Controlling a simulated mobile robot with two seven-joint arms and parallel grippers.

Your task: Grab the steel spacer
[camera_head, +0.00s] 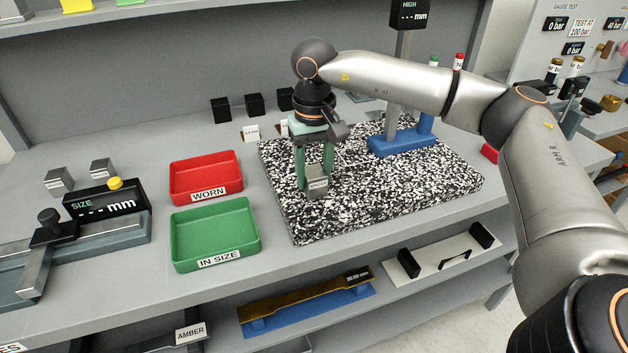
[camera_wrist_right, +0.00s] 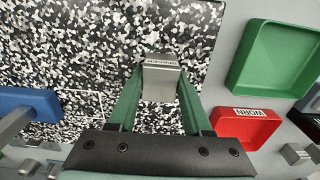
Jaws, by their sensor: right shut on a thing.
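The steel spacer (camera_head: 317,188) is a small grey metal block with a printed label on its face. It is over the black-and-white speckled plate (camera_head: 405,200) in the head view. My right gripper (camera_head: 315,175) points down, its two green fingers shut on the spacer from both sides. In the right wrist view the spacer (camera_wrist_right: 161,76) sits between the tips of the green fingers (camera_wrist_right: 160,88). I cannot tell whether its underside touches the plate. My left gripper is not in view.
A red tray marked WORN (camera_head: 206,196) and a green tray marked IN SIZE (camera_head: 178,243) stand left of the plate. A blue-based gauge stand (camera_head: 402,143) stands on the plate's back right. Several black blocks (camera_head: 254,103) are behind. The plate's front right is clear.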

